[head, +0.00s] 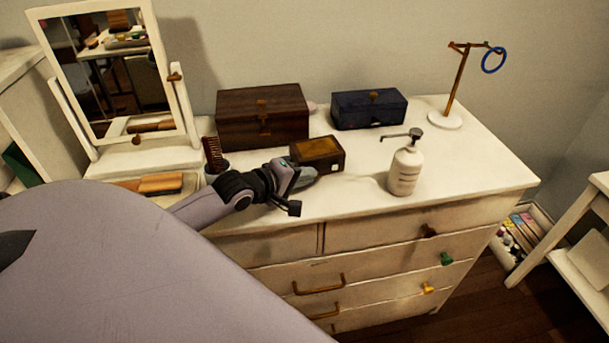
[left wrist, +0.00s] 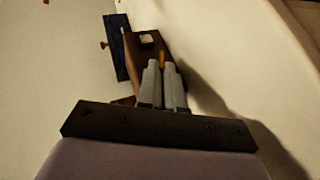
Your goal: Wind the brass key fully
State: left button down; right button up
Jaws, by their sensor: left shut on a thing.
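A small brown wooden box (head: 318,150) with a lighter brown top sits near the middle of the white dresser top. My left gripper (head: 308,174) is at the near left side of this box. In the left wrist view, the two grey fingers (left wrist: 163,66) are close together by the box (left wrist: 146,52). A small piece of the brass key (left wrist: 162,58) shows between the fingertips, and they are shut on it. The rest of the key is hidden by the fingers. How far it is turned cannot be told. My right gripper is not in view.
A pump bottle (head: 404,170) stands to the right of the box. A dark wooden chest (head: 262,118) and a blue box (head: 368,110) stand behind. A mirror (head: 105,70) is at the left, and a stand (head: 456,85) with a blue ring is at the far right.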

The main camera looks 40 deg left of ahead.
pick_arm(q)
jog(key=shift+r, duration=0.1)
jog(key=shift+w+d+r+m+g+y, duration=0.15)
jog(key=shift+r+m+g+y, duration=0.1)
jog(key=shift+g, duration=0.4)
jog(key=shift+w+r+m+g+y, duration=0.15)
jog(key=shift+g+y, duration=0.1)
jog(key=shift+g, duration=0.4)
jog(key=shift+w+d+r+m+g+y, duration=0.2)
jog(key=shift+g+y, duration=0.2)
jog(key=shift+g, duration=0.35)
jog(key=shift+w+d+r+m+g+y, duration=0.1)
jog(key=shift+m+g+y, duration=0.1)
jog(key=shift+g+y, duration=0.4)
jog(key=shift+a+g, duration=0.1)
jog(key=shift+g, duration=0.15)
jog(key=c, duration=1.3)
grip_release()
jog(key=shift+v, duration=3.55)
